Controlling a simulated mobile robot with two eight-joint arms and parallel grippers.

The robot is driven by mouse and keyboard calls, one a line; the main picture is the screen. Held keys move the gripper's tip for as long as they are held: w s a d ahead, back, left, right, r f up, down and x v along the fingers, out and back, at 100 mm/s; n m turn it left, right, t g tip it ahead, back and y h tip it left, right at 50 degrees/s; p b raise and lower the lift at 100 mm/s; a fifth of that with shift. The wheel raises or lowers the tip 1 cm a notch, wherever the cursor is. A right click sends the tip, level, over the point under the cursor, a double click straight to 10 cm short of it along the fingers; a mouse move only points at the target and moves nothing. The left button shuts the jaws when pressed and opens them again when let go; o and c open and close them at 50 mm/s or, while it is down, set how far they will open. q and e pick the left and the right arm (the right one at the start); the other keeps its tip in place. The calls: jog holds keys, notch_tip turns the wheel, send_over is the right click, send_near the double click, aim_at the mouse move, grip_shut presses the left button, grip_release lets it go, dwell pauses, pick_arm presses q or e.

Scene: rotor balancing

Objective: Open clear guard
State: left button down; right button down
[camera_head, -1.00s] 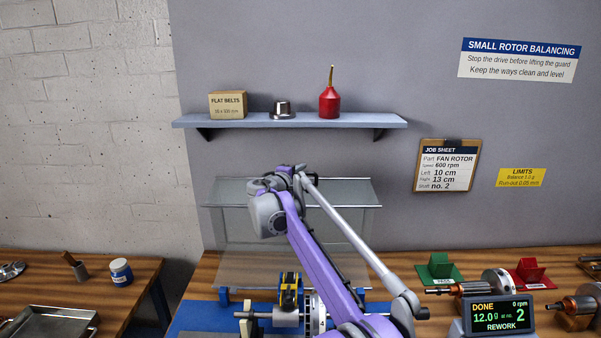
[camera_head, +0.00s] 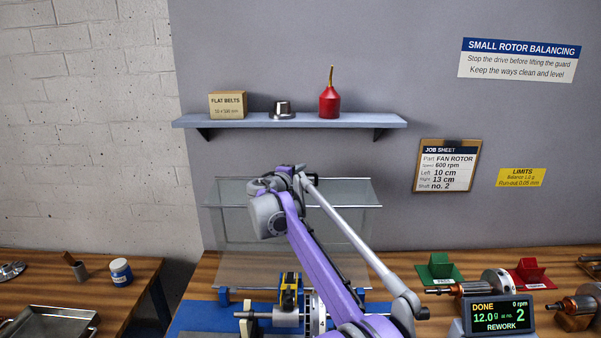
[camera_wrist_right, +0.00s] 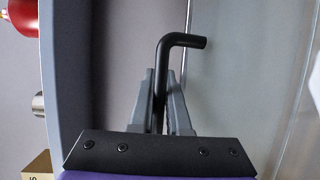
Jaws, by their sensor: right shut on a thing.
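The clear guard (camera_head: 240,232) stands raised behind the balancing machine, its transparent panels upright against the grey wall. My right arm reaches up to its top edge, and my right gripper (camera_head: 299,174) is there, mostly hidden behind the wrist. In the right wrist view my right gripper (camera_wrist_right: 160,76) is shut on a black bent handle (camera_wrist_right: 184,40), with a clear panel (camera_wrist_right: 235,90) beside it. The rotor (camera_head: 316,312) sits on the machine below, partly covered by my arm. My left gripper is not in view.
A shelf (camera_head: 240,119) above the guard holds a belt box (camera_head: 227,105), a metal cup (camera_head: 282,110) and a red oil can (camera_head: 330,103). A display (camera_head: 499,315) reads DONE, 0 rpm, REWORK. Green (camera_head: 440,266) and red (camera_head: 530,271) stands are at the right.

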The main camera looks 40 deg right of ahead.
jog(key=shift+m+t+h, duration=0.3)
jog(key=shift+t+h, duration=0.1)
jog(key=shift+h, duration=0.3)
jog(key=s+a, duration=0.1)
jog(key=s+a+r, duration=0.2)
jog(key=s, duration=0.1)
jog(key=shift+a+p, duration=0.25)
jog(key=shift+p, duration=0.15)
jog(key=c, duration=1.2)
grip_release()
jog(key=shift+o, duration=0.2)
jog(key=b+v, duration=0.1)
jog(key=v, duration=0.9)
jog(key=shift+s+a, duration=0.15)
jog(key=shift+a, duration=0.15)
